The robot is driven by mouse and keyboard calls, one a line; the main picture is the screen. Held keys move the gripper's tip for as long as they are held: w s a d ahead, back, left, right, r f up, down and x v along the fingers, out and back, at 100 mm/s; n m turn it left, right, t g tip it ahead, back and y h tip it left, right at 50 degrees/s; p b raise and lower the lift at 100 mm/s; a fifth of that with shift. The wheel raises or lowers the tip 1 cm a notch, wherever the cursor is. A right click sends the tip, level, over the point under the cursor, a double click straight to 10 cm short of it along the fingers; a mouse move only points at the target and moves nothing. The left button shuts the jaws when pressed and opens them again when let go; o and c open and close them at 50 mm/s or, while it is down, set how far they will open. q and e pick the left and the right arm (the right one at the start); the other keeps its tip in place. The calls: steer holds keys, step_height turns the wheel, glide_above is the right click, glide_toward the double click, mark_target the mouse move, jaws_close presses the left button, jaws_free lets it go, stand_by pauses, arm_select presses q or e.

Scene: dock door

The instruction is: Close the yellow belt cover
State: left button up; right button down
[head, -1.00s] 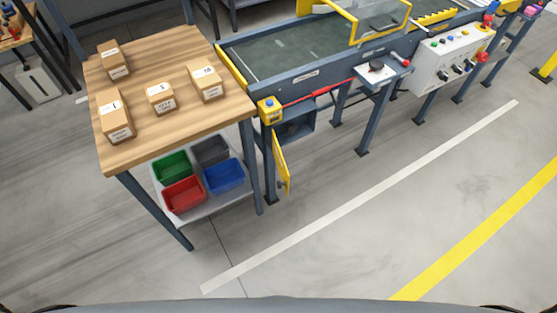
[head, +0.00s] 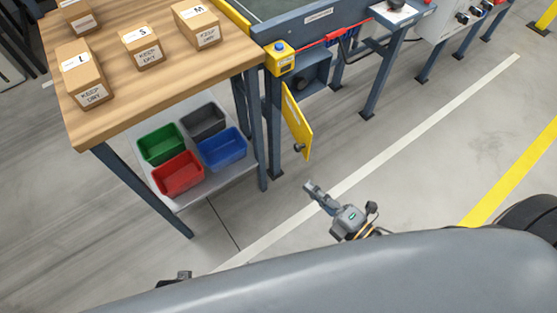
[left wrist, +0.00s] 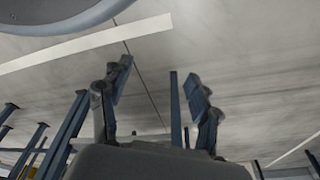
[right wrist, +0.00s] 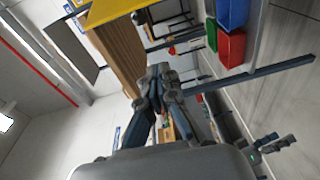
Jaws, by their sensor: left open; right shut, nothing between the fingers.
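The yellow cover (head: 297,122) is a flat panel with a dark knob near its lower end. It stands swung open beside the blue-grey box (head: 316,75) under the conveyor, and the box's dark inside shows. My right gripper (head: 312,188) is low in front of the cover, apart from it, shut and empty. Its closed fingers also show in the right wrist view (right wrist: 156,75). My left gripper (left wrist: 160,85) is open and empty over bare floor in the left wrist view. Only a dark bit of it (head: 176,278) shows in the head view.
A wooden table (head: 120,95) with several cartons stands left of the cover; its lower shelf holds green, grey, red and blue bins (head: 222,149). Conveyor legs (head: 372,90) stand to the right. The floor in front is clear. A yellow surface (right wrist: 112,10) tops the right wrist view.

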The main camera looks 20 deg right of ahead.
arm_select(q)
steer(key=shift+w+r+b, duration=0.15)
steer(key=shift+w+r, duration=0.2)
steer(key=shift+r, duration=0.25)
steer(key=shift+w+r+b, duration=0.15)
steer(key=shift+w+r, duration=0.15)
steer(key=shift+r, duration=0.3)
arm_select(e)
steer(key=w+a+r, duration=0.1)
steer(key=w, duration=0.8)
steer(key=shift+w+a+n+y, duration=0.15)
steer(key=shift+w+n+y, duration=0.05)
steer(key=shift+n+y, duration=0.1)
